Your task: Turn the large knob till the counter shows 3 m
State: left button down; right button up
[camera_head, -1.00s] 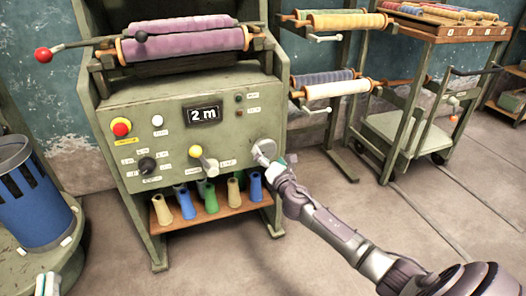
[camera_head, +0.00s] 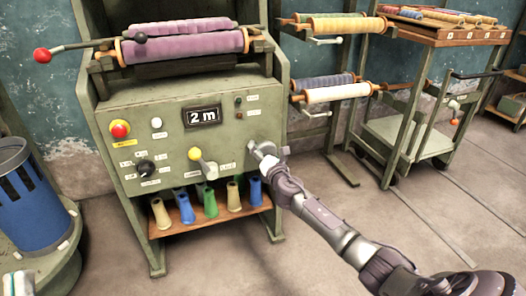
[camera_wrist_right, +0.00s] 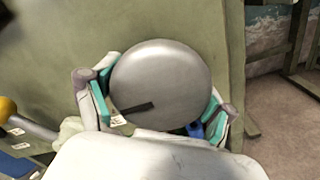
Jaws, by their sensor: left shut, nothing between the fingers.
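The large knob (camera_wrist_right: 165,75) is a round grey disc with a black mark, which points to the lower left in the right wrist view. It sits at the lower right of the green machine's front panel (camera_head: 222,140). My right gripper (camera_wrist_right: 158,112) has its teal-padded fingers on opposite sides of the knob, against its rim. In the head view the right gripper (camera_head: 266,158) partly covers the knob. The counter (camera_head: 202,116) reads 2 m.
Coloured cones stand on a shelf (camera_head: 230,212) below. A blue bin (camera_head: 28,205) is at left, a trolley (camera_head: 410,140) at right. Floor in front is clear.

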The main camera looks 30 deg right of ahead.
jog(key=shift+c, duration=1.3)
jog(key=shift+m, duration=0.3)
jog(key=m, duration=0.3)
jog(key=shift+m, duration=2.1)
jog(key=m+p, duration=0.1)
jog(key=m, duration=0.1)
jog(key=shift+m, duration=0.4)
jog(key=m, duration=0.2)
jog(key=shift+r+m+p, duration=0.1)
jog(key=shift+m+p, duration=0.25)
jog(key=shift+m, duration=0.05)
pick_arm(q)
jog(key=w+f+g+y, duration=0.1)
jog(key=w+f+g, duration=0.2)
jog(key=f+g, duration=0.2)
jog(key=shift+a+f+g+y, duration=0.2)
jog(key=shift+f+g+y, duration=0.15)
jog(key=shift+f, duration=1)
pick_arm(e)
jog(key=shift+m, duration=0.8)
